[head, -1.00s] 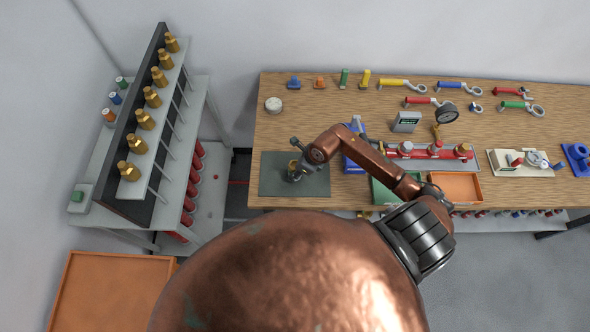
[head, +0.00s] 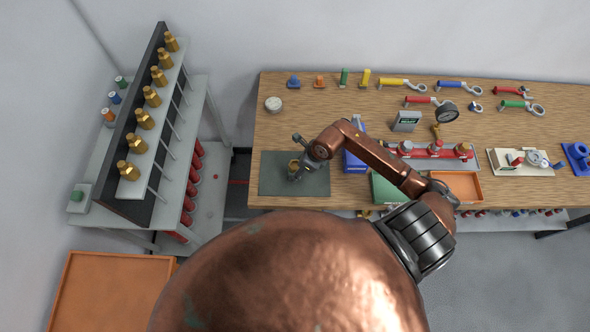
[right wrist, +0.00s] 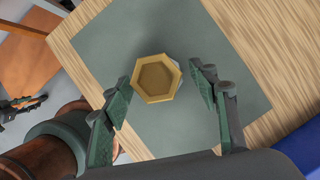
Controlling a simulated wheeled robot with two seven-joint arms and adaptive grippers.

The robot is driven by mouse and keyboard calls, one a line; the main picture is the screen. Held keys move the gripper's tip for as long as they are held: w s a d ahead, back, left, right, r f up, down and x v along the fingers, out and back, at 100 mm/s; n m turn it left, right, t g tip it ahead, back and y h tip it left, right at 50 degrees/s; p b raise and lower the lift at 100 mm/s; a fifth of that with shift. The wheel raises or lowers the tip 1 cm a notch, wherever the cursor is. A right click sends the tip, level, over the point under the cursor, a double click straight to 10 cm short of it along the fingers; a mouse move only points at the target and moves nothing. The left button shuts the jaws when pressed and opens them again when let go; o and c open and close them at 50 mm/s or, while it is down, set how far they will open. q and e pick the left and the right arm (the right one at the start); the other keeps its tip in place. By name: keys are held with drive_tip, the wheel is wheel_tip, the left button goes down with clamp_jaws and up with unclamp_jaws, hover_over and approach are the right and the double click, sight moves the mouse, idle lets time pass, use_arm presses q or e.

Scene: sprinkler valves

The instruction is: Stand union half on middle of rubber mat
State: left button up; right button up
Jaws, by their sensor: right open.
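The brass union half (right wrist: 155,77) stands on the rubber mat (right wrist: 214,45), its hexagonal end facing up in the right wrist view. In the head view the union half (head: 293,164) is partly hidden by my right gripper (head: 297,173), near the middle of the dark green mat (head: 316,187). My right gripper (right wrist: 160,76) is open, one finger on each side of the union half, with visible gaps. My left gripper does not show.
The wooden table (head: 330,103) carries a blue holder (head: 354,162), a red pipe assembly (head: 430,151) and an orange tray (head: 462,186) right of the mat. A rack of brass fittings (head: 150,115) stands left.

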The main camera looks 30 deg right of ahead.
drive_tip(key=v, duration=0.9)
drive_tip(key=shift+s+r+b, duration=0.15)
drive_tip(key=shift+r+b, duration=0.1)
drive_tip(key=shift+b, duration=0.2)
